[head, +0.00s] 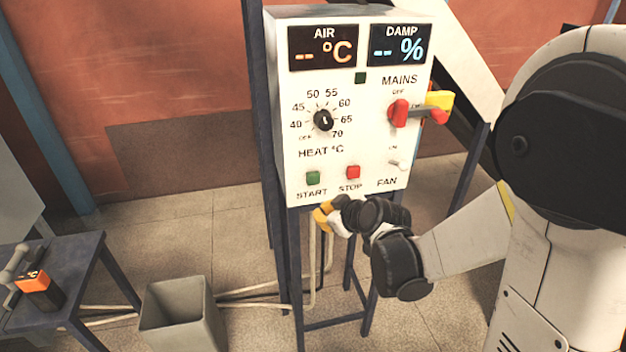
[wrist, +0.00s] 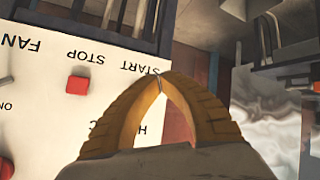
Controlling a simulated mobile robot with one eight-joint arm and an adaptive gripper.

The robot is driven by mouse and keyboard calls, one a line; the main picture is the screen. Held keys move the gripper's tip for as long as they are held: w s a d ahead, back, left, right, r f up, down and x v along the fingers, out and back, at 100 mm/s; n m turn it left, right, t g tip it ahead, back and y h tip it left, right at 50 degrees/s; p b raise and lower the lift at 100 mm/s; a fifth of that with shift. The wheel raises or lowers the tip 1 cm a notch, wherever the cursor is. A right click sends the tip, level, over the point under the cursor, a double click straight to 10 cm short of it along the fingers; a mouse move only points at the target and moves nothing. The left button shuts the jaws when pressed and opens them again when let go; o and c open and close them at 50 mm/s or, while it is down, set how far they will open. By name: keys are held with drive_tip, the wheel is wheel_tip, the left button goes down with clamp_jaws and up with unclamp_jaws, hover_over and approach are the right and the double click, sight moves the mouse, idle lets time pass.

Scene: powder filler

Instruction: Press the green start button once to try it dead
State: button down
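The green start button (head: 313,178) is at the lower left of the white control panel (head: 349,165), above the word START. The red stop button (head: 353,172) is to its right and also shows in the wrist view (wrist: 77,85). My gripper (head: 321,216) is just below the panel's lower edge in the head view. In the wrist view its yellow fingers (wrist: 162,82) meet at the tips with nothing seen between them. They are in front of the panel near the word START and hide the green button there. I cannot tell the gap to the panel.
The AIR display (head: 322,48) and DAMP display (head: 399,45) show dashes. The mains switch (head: 399,113) is red, with a yellow and red piece (head: 438,104) at it. A grey bin (head: 179,315) and a dark table (head: 88,252) stand lower left.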

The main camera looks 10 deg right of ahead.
drive_tip(key=shift+w, duration=4.35)
drive_tip(key=shift+w, duration=0.1)
drive_tip(key=shift+w, duration=0.35)
drive_tip(key=shift+w, duration=0.55)
drive_tip(key=shift+s, duration=0.1)
drive_tip(key=shift+s+b, duration=0.4)
drive_tip(key=shift+s, duration=0.5)
drive_tip(key=shift+s, duration=2.5)
